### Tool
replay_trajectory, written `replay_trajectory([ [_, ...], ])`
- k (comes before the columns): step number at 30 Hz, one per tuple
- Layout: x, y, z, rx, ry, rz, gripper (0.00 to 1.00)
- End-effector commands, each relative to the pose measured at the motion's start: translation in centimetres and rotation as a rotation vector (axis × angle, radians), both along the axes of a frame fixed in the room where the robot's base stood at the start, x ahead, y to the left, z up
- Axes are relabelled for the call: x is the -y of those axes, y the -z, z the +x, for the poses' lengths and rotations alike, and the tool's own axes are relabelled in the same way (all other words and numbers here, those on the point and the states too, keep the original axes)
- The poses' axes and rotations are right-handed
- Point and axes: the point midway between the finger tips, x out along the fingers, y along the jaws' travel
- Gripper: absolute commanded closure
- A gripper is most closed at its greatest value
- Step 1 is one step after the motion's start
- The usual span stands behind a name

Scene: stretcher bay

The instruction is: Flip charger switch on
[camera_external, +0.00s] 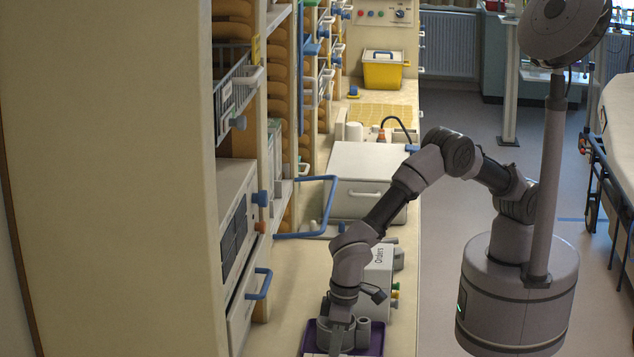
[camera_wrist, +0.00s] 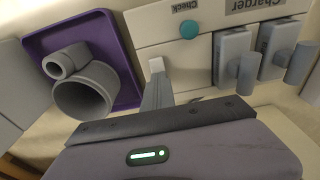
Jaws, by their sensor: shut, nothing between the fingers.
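The charger (camera_wrist: 250,22) is a cream box in the wrist view, with a "Charger" label, a "Check" label and a round teal button (camera_wrist: 189,27). Two grey blocks with round knobs (camera_wrist: 242,70) sit at its right. My gripper (camera_wrist: 157,80) is shut and empty, its fingers pointing at the charger's near face. A small white piece (camera_wrist: 156,64) shows right at the fingertips; I cannot tell whether it is the switch or whether they touch it. In the external view my gripper (camera_external: 337,347) is low over the counter, and I cannot make out the switch there.
A purple tray (camera_wrist: 124,62) with grey cylinders (camera_wrist: 84,90) lies left of the fingers.

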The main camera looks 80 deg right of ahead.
Motion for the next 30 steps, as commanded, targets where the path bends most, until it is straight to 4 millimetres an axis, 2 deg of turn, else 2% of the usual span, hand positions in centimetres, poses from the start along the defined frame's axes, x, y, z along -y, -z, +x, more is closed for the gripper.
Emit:
replay_trajectory([
  [1, 0.2, 0.8, -0.8, -0.015, 0.001, -0.009, 1.0],
  [3, 0.2, 0.8, -1.1, -0.015, 0.002, -0.01, 1.0],
  [11, 0.2, 0.6, -1.1, -0.014, 0.002, -0.009, 1.0],
  [14, 0.2, 0.0, -1.1, -0.013, 0.002, -0.009, 1.0],
  [27, 0.2, -10.1, -2.1, -0.006, 0.0, -0.002, 1.0],
  [30, 0.2, -11.9, -2.3, -0.006, 0.001, -0.002, 1.0],
])
